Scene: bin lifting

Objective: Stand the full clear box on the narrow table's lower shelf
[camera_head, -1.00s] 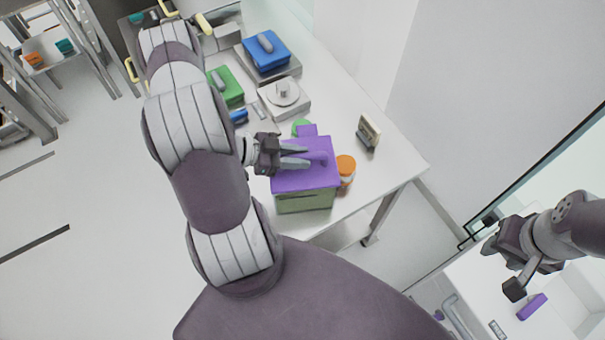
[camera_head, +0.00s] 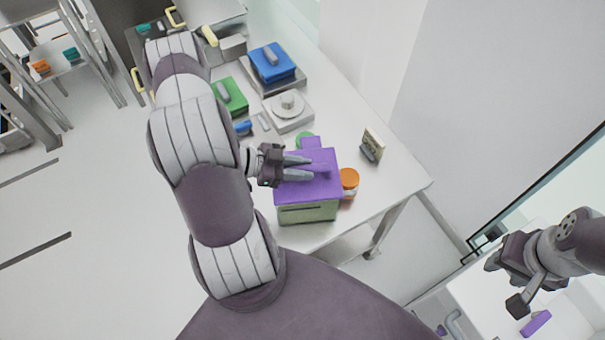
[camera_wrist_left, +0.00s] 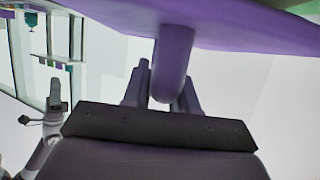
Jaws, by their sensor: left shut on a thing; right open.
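A box with a purple lid (camera_head: 322,188) and grey-green, see-through-looking walls (camera_head: 308,212) is at the near end of the white table (camera_head: 385,190). What fills it I cannot make out. My left gripper (camera_head: 308,168) reaches over the lid from the left and is shut on its purple handle; the fingers on the handle also show in the left wrist view (camera_wrist_left: 166,93). I cannot tell whether the box's base touches the tabletop. A pale lower shelf (camera_head: 343,243) shows partly under this table. My right gripper (camera_head: 503,284) is open and empty at the lower right, far from the box.
An orange-lidded jar (camera_head: 348,180) stands close to the box's right side. A small display stand (camera_head: 371,147), a scale (camera_head: 288,108), a green-lidded box (camera_head: 230,96) and a blue-lidded box (camera_head: 271,62) are further back. A purple piece (camera_head: 536,323) lies below my right gripper.

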